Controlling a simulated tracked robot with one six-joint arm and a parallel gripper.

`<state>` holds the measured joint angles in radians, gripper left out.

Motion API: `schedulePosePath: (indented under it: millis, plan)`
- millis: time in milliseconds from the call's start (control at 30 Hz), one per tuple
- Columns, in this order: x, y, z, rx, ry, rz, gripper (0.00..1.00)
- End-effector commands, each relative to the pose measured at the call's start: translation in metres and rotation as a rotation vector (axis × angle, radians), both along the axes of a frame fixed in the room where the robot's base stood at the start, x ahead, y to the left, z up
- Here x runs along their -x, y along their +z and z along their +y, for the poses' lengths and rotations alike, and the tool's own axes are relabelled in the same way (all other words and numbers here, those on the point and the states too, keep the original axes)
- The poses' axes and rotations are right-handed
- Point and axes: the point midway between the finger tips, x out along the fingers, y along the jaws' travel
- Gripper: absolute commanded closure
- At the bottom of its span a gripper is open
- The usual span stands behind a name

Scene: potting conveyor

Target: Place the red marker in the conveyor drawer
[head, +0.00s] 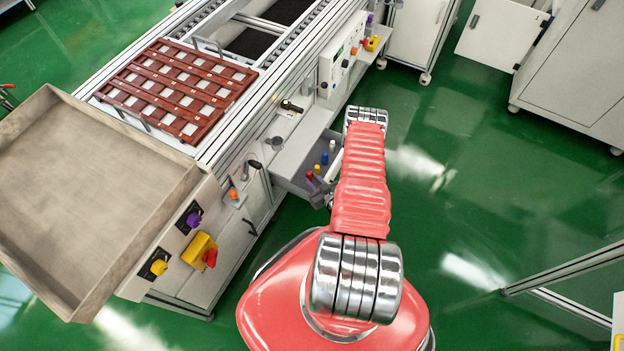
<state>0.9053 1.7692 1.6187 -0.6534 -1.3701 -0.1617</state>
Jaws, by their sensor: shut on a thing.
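The conveyor drawer (287,174) is pulled out from the side of the conveyor. Its open inside faces up. The red marker (309,175) shows its red top over the drawer's near right part; I cannot tell whether its lower end touches the drawer floor. My gripper (318,190) is at the near right edge of the drawer, partly hidden by my arm, and is shut on the red marker. A yellow marker (317,169), a blue marker (324,158) and a white marker (332,146) stand in a row beyond it.
A red-brown slotted tray (178,88) lies on the conveyor. A large grey metal tray (90,190) juts out at the left. Switches and a control box (342,55) line the conveyor side.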

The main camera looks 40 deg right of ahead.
Motion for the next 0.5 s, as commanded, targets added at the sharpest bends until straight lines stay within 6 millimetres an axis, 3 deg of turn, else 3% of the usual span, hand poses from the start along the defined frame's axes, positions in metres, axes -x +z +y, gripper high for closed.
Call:
schedulePosePath:
  millis: [500]
  plan:
    - [0.003, -0.013, 0.001, -0.007, -0.006, 0.008, 1.0]
